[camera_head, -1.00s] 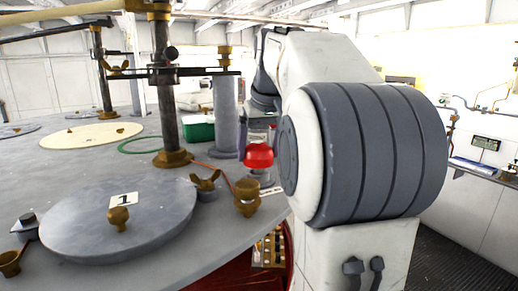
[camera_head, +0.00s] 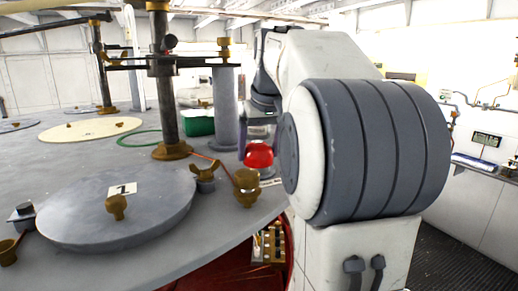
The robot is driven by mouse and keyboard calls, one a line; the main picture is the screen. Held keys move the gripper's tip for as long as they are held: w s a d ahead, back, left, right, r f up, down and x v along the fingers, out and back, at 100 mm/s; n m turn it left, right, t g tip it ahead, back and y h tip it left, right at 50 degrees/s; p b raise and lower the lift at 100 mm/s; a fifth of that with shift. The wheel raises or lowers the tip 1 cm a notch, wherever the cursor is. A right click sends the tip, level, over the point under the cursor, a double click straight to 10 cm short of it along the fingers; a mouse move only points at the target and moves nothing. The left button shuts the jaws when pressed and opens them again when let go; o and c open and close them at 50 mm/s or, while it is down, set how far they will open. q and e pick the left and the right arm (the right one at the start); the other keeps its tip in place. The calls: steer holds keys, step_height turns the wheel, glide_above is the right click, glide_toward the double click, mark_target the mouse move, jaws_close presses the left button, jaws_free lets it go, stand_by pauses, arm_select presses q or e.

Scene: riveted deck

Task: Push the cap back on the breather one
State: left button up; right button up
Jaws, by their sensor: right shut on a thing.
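A red domed cap (camera_head: 258,155) hangs below my right gripper (camera_head: 257,138), whose jaws are small, partly hidden behind my arm and shut on it. A brass breather fitting (camera_head: 246,187) stands on the deck near its edge. The cap shows just above and right of the fitting's top and overlaps it slightly in the picture. I cannot tell whether they touch. An orange strap (camera_head: 213,162) runs to the fitting's side. A round grey lid (camera_head: 160,210) with a plate marked 1 (camera_head: 122,189) lies to the left. My left gripper is not in view.
A brass wing nut (camera_head: 205,178) sits beside the fitting. A dark post (camera_head: 170,115) and grey cylinder (camera_head: 225,110) stand behind. A brass cup (camera_head: 8,250) is at the left edge. A green box (camera_head: 199,122) is farther back. The front deck edge is close.

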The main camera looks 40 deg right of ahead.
steer(key=shift+f+b, duration=0.55)
steer(key=shift+f, duration=0.3)
stand_by(0.7)
steer(key=o, duration=1)
steer(key=shift+o, duration=0.2)
steer(key=shift+r+p, duration=3.65)
steer(key=shift+r, duration=0.15)
steer(key=shift+c, duration=0.3)
jaws_close()
